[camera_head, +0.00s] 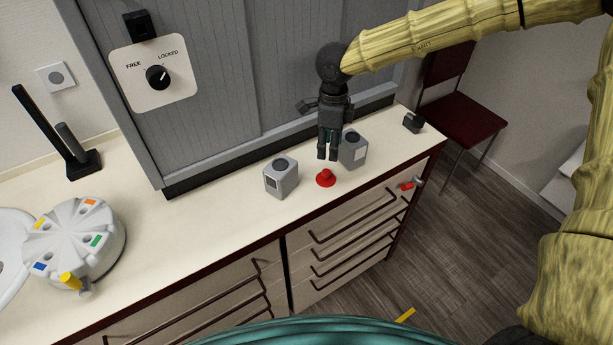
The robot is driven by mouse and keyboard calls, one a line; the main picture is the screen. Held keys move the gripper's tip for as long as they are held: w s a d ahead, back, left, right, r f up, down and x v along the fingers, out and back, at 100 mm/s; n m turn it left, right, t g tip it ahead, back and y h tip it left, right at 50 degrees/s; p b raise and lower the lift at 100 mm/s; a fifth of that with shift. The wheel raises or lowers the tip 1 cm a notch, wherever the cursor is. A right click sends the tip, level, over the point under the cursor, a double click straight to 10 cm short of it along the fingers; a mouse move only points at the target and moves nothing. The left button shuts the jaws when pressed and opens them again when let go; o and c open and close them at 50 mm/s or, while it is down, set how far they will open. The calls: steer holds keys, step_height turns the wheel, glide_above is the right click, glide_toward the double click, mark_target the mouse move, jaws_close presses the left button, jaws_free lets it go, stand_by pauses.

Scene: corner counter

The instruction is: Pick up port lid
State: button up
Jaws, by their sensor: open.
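A small red lid with a raised knob (326,178), which looks like the port lid, lies on the pale counter near its front edge. It sits between two grey boxes and slightly in front of the right one. My gripper (327,157) points down just above and behind the red lid in the picture. Its two dark fingers are apart with nothing between them. I cannot tell the exact height of the fingertips over the lid.
The left grey box (281,179) has a dark round top opening; the right grey box (353,150) stands close beside my gripper. A grey panelled cabinet (210,90) rises behind. A white round device (75,245) stands at left. Counter between is clear.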

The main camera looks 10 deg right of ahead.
mark_target(327, 171)
step_height(327, 171, down, 5)
steer(key=shift+f+p, duration=0.2)
steer(key=shift+p, duration=0.45)
steer(key=shift+s+a+f+p, duration=0.1)
steer(key=shift+f+p, duration=0.35)
steer(key=shift+f, duration=0.1)
steer(key=shift+a+f+p, duration=0.1)
steer(key=shift+f+p, duration=0.6)
steer(key=shift+f, duration=1.35)
steer(key=c, duration=1)
